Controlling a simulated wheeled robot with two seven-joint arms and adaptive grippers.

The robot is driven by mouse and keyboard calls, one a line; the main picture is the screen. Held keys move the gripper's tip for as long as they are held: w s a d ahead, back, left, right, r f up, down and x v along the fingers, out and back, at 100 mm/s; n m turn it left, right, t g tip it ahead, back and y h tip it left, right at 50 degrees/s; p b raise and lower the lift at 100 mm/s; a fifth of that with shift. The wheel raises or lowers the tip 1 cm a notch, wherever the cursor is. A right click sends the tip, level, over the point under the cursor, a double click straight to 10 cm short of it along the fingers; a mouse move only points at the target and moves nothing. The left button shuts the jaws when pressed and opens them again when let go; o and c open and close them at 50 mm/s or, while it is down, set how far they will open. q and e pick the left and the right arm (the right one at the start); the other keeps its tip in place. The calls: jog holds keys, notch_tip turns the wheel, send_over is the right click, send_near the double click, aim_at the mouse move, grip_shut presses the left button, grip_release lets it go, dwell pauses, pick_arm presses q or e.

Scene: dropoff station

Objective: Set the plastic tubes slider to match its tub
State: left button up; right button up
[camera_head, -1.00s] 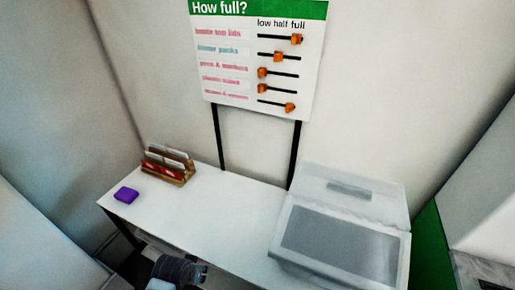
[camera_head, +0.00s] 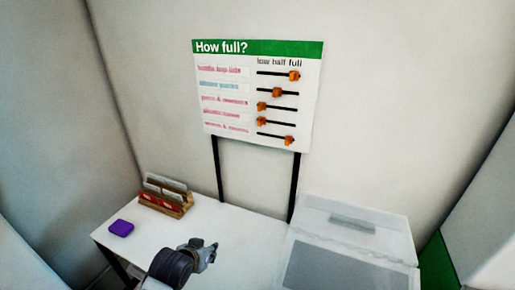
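The "How full?" board (camera_head: 257,60) stands behind the table with several orange sliders on black tracks, under the words low, half, full. The fourth row's label is blurred but looks like plastic tubes; its slider (camera_head: 261,121) sits at the left, low end of its track. My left gripper (camera_head: 209,250) is over the table, below the board and apart from it. Its fingers are too small to tell open from shut, and I see nothing in them. My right gripper is out of view. No tub labelled for the tubes can be made out.
A large pale container (camera_head: 352,226) with a grey front panel takes up the table's right side. A wooden holder with cards (camera_head: 166,197) and a purple block (camera_head: 121,228) are at the left. Two black posts (camera_head: 295,185) carry the board. The middle of the table (camera_head: 245,225) is clear.

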pick_arm(q)
jog(key=w+d+r+t+h, duration=0.1)
jog(key=w+d+r+t, duration=0.15)
jog(key=w+r, duration=0.45)
jog(key=w+d+r+t+h, duration=0.1)
jog(key=w+d+r+t, duration=0.15)
jog(key=r, duration=0.75)
jog(key=m+t+h, duration=0.2)
jog(key=t+h, duration=0.1)
send_near(259, 123)
jog(key=v, duration=0.5)
jog(key=shift+a+f, duration=0.1)
jog(key=shift+a, duration=0.05)
jog(key=shift+w, duration=0.2)
jog(key=shift+r+p+x, duration=0.1)
jog(key=shift+p+x, duration=0.65)
jog(key=shift+x, duration=2.65)
jog(key=shift+r+p+x, duration=0.15)
jog(key=shift+p+x, duration=0.6)
jog(key=shift+x, duration=2.6)
jog(key=shift+f, duration=0.1)
jog(key=shift+c, duration=0.4)
grip_shut()
